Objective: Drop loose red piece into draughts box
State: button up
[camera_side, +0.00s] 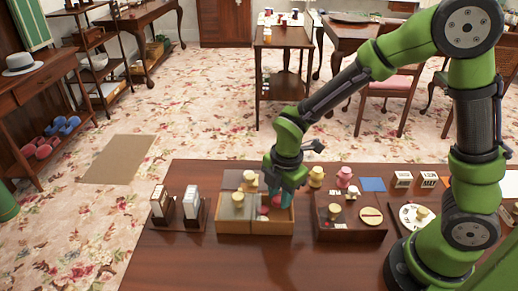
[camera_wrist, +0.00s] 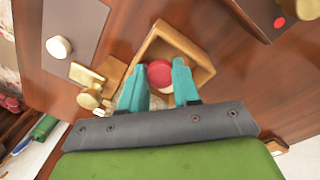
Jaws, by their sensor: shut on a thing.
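The draughts box (camera_side: 255,228) is a light wooden box on the table, with grey lids with cream knobs over part of it and an open part at front right. Its open compartment (camera_wrist: 194,48) shows in the wrist view. My gripper (camera_side: 281,203) points down over this open part, its teal fingers low at the box. In the wrist view my gripper (camera_wrist: 160,72) is shut on a round red piece (camera_wrist: 159,72) between its fingertips. Pale and reddish pieces show partly behind it, mostly hidden. Whether the held piece touches anything below is unclear.
A dark tray (camera_side: 350,233) with a knobbed lid and a round disc stands right of the box. A dark stand with two upright white-faced holders (camera_side: 191,205) is at left. The front table is clear.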

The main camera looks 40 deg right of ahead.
jog(key=o, duration=1.1)
jog(key=r, duration=0.5)
jog(key=s+r, duration=0.1)
jog(key=r, duration=1.1)
jog(key=shift+s, duration=0.2)
jog(key=shift+f, duration=0.1)
